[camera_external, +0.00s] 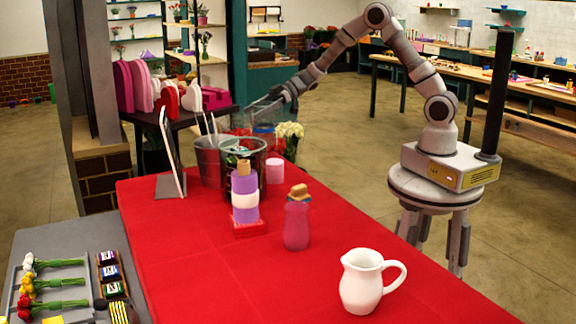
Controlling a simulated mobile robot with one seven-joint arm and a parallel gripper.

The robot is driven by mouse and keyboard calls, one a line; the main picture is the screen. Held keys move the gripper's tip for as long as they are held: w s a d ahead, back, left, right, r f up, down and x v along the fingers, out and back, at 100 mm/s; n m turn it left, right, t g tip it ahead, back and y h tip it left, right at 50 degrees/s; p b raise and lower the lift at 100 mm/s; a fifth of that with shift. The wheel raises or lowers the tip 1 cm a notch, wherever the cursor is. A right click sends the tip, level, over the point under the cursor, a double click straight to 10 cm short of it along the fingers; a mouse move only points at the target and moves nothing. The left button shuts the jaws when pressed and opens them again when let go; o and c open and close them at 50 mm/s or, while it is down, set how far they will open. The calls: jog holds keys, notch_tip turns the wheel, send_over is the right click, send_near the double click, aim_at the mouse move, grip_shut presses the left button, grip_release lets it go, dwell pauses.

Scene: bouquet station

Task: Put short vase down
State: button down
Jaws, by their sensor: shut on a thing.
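My gripper (262,106) reaches in from the right over the far end of the red table. It is shut on what appears to be the short vase (263,128), a clear, bluish glass vessel that is small and partly hidden here. The vase is behind the dark bucket, close to red flowers. I cannot tell whether its base touches anything.
A metal bucket (208,160) and a dark bucket (243,158) stand at the table's far end, beside white flowers (289,131). A purple-and-white stack (245,200), a pink bottle (296,224) and a white pitcher (361,282) stand nearer. The red table's (200,270) front left is clear.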

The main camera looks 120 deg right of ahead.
jog(key=w+a+f, duration=0.1)
jog(key=w+f, duration=0.2)
jog(key=f, duration=0.3)
jog(key=shift+w+a, duration=0.25)
jog(key=shift+w, duration=0.15)
jog(key=shift+f+b, duration=0.2)
jog(key=shift+b, duration=0.1)
jog(key=shift+f, duration=0.15)
grip_release()
jog(key=v, duration=1.2)
jog(key=shift+a, duration=0.1)
